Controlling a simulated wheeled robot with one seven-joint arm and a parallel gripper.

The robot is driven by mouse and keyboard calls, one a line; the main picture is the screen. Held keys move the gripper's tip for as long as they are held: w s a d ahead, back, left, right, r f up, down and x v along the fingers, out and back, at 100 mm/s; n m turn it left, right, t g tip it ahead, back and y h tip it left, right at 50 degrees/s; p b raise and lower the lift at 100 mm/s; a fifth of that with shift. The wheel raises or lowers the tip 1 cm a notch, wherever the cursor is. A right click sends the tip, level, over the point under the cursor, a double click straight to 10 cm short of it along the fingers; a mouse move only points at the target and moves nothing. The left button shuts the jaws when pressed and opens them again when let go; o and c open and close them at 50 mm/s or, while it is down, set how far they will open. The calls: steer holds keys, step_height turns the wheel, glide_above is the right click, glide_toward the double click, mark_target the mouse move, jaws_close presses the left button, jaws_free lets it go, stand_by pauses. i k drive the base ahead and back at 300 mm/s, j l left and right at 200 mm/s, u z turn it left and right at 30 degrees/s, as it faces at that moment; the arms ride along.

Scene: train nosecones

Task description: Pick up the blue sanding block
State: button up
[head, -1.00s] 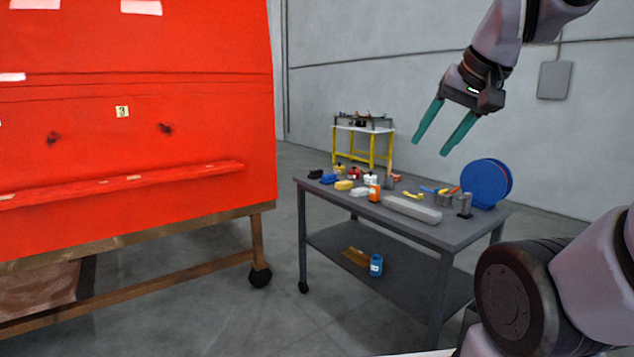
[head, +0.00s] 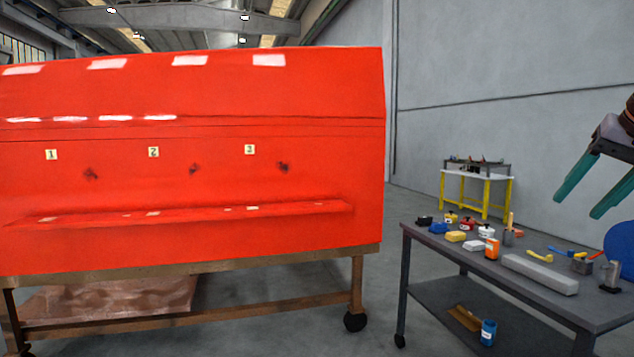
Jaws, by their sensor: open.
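A small blue block (head: 438,228), which looks like the sanding block, lies near the far left corner of the grey work table (head: 560,318). A black item sits just left of it and a yellow block to its right. My gripper (head: 594,207) is at the right edge of the head view, with two teal fingers spread apart and nothing between them. It hangs in the air above the right part of the table, well to the right of the blue block.
The table also holds a yellow block (head: 456,236), an orange can (head: 492,249), a long grey block (head: 540,273) and a blue disc (head: 620,250). A large red nosecone (head: 200,190) on a wheeled wooden frame stands left. A yellow-legged bench (head: 477,188) is behind.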

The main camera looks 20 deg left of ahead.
mark_target(437, 228)
steer(key=i+j, duration=0.15)
steer(key=i, duration=0.5)
steer(key=i+j, duration=0.15)
steer(key=i, duration=0.5)
steer(key=i+j, duration=0.15)
steer(key=i, duration=0.5)
steer(key=i+j, duration=0.15)
steer(key=i, duration=0.5)
steer(key=i+j, duration=0.15)
steer(key=i, duration=0.5)
